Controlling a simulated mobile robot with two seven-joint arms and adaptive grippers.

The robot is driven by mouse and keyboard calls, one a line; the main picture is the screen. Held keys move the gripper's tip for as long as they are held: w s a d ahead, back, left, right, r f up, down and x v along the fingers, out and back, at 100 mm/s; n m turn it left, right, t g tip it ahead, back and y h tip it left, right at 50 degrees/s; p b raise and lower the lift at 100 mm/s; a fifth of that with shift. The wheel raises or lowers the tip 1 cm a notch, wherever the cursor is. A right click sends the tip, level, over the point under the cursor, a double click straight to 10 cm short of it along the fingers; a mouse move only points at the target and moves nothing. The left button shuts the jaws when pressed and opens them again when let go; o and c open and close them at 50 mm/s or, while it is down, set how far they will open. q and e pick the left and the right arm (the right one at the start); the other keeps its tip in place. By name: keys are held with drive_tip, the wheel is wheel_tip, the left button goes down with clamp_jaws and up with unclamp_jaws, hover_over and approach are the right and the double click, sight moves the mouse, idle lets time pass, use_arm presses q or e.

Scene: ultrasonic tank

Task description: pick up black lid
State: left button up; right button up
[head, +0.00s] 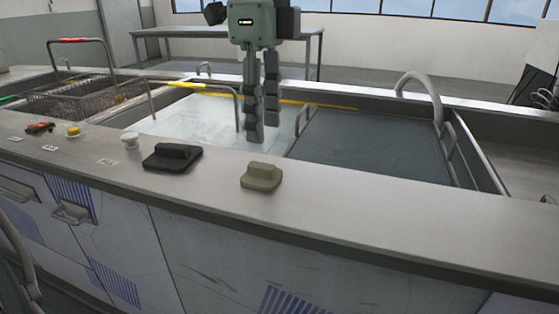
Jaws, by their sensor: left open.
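The black lid (172,158), a small flat black piece with a raised block-like grip, lies on the front ledge of the counter, left of centre. My left gripper (262,130) hangs from the top of the head view with its fingers pointing down. It is open and empty, over the tank area behind the ledge. It appears to the right of the black lid and farther back, apart from it. My right gripper is not in view.
A beige block-like piece (261,177) sits on the ledge right of the black lid. Behind are a pale tank (180,122), a large dark panel (370,146) with side handles, and a wire basket (75,100). The ledge's right side is clear.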

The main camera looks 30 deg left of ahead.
sight(261, 165)
use_arm(q)
drive_tip(key=f, duration=0.7)
drive_tip(key=shift+s+a+f, duration=0.15)
drive_tip(key=shift+a, duration=0.2)
clamp_jaws()
